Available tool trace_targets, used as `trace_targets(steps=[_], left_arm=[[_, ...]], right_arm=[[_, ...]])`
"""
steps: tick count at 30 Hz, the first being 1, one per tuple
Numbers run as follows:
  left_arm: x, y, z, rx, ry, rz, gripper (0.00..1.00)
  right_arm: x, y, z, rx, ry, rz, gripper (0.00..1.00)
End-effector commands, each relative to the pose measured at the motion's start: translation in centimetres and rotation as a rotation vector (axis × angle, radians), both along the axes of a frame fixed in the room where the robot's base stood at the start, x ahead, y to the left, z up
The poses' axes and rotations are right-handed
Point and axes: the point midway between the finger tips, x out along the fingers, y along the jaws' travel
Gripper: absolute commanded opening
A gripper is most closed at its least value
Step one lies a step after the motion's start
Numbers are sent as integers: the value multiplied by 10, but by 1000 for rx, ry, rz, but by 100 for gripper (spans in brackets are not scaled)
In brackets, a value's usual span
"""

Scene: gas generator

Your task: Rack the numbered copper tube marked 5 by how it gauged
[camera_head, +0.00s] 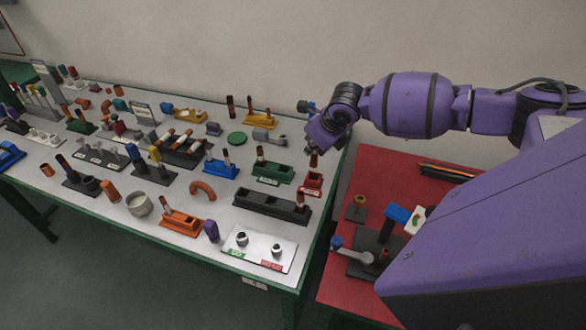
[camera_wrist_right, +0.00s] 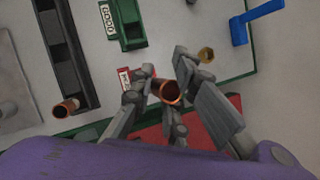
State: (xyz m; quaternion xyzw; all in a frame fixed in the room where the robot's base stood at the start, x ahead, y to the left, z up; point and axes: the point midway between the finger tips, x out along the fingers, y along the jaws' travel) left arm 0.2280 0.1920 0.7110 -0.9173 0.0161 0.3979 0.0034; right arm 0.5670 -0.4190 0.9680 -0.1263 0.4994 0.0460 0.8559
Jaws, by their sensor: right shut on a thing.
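My right gripper (camera_head: 318,146) hangs over the red rack (camera_head: 313,186) at the right edge of the white table. In the wrist view the right gripper (camera_wrist_right: 168,90) is shut on a copper tube (camera_wrist_right: 171,92), its open end facing the camera. The number on the tube cannot be read. The tube is above or at the red rack; I cannot tell whether it is in a hole. The green rack (camera_head: 272,172) labelled GOOD stands left of the red rack. The long black rack (camera_head: 262,204) holds a copper tube (camera_wrist_right: 66,109) at one end. My left gripper is out of view.
A white gauge plate (camera_head: 242,257) marked GO and NO GO lies at the front edge. Many racks and loose parts crowd the white table to the left. A red-topped table (camera_head: 372,180) with a black fixture (camera_head: 365,262) stands right, across a gap.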

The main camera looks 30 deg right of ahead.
Motion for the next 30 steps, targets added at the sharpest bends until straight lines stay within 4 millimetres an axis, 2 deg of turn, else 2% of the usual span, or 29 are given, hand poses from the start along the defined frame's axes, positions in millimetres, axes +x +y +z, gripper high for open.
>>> trace_targets(steps=[3, 15, 20, 30], left_arm=[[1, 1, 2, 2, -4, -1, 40], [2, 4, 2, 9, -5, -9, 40], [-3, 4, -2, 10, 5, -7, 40], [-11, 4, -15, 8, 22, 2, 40]], right_arm=[[4, -7, 5, -3, 2, -6, 0], [3, -6, 5, -9, 2, 5, 0], [2, -6, -4, -9, 5, 5, 0], [2, -6, -37, -9, 7, 6, 0]])
